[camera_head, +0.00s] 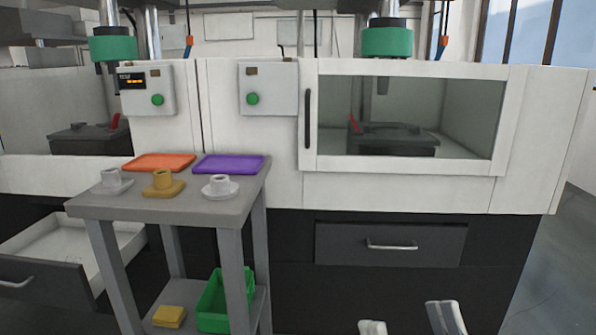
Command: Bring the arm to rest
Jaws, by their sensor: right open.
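My right gripper (409,320) shows at the bottom edge, right of centre. Only its two pale fingertips are in view, set apart with nothing between them. It is open and empty, in front of the dark lower cabinet, and the rest of the arm is out of view. My left gripper is not in view.
A grey table (150,209) bears an orange tray (160,162), a purple tray (229,164) and three flanged parts. A green bin (212,303) sits on its lower shelf. A drawer (45,285) stands open at left; the drawer at right (390,245) is shut.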

